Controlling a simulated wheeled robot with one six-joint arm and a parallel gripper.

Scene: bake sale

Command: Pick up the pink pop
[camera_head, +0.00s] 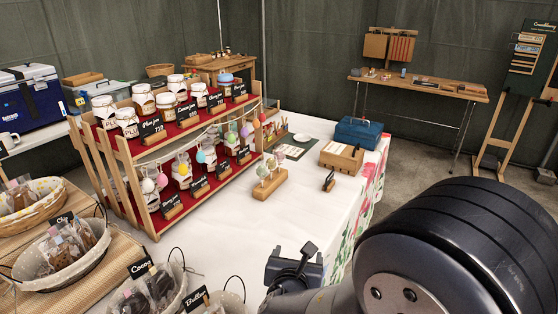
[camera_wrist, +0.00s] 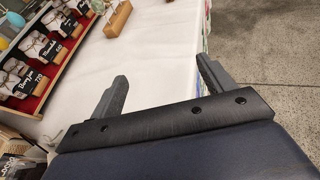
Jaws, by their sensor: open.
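A wooden stand (camera_head: 267,187) holds a few small pops on the white table; they look pale green, yellowish and pinkish. The pink pop (camera_head: 272,162) seems to be among them, though it is too small to be sure. My gripper (camera_head: 294,254) is near the table's front edge, apart from the stand and nearer the camera. In the wrist view my gripper (camera_wrist: 162,72) has its two fingers spread with nothing between them. The stand's block (camera_wrist: 117,20) shows at the top of that view, beyond the fingers.
A two-tier shelf (camera_head: 155,237) with jars, black labels and coloured egg-shaped ornaments stands left of the stand. Baskets of bagged treats (camera_head: 85,268) are at the front left. A wooden box (camera_head: 341,158) and blue toolbox (camera_head: 358,132) sit farther back. White cloth between is clear.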

